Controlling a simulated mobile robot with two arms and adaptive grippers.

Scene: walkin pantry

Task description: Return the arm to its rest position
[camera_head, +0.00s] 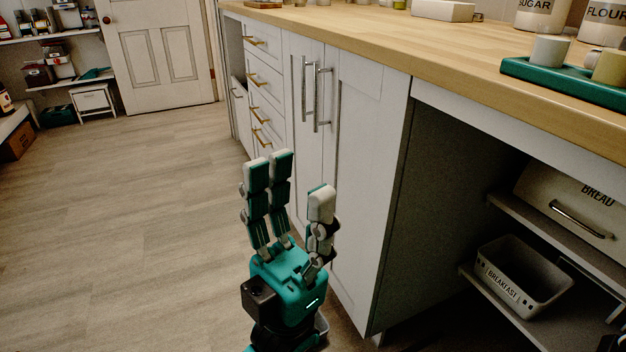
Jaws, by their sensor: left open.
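My left gripper (295,192) shows in the lower middle of the head view. It is teal and black with pale fingertips, and its fingers point up and away from me. The fingers are spread apart with nothing between them. It hangs in front of the white cabinet doors (345,180), lower than the countertop. I cannot tell whether it touches the cabinet. My right gripper is not in view.
A wooden countertop (440,45) runs along the right, with a teal tray (530,72) holding cups. Below are open shelves with a breakfast bin (505,285) and a bread box (570,205). The floor (120,220) at left is clear towards a white door (155,60).

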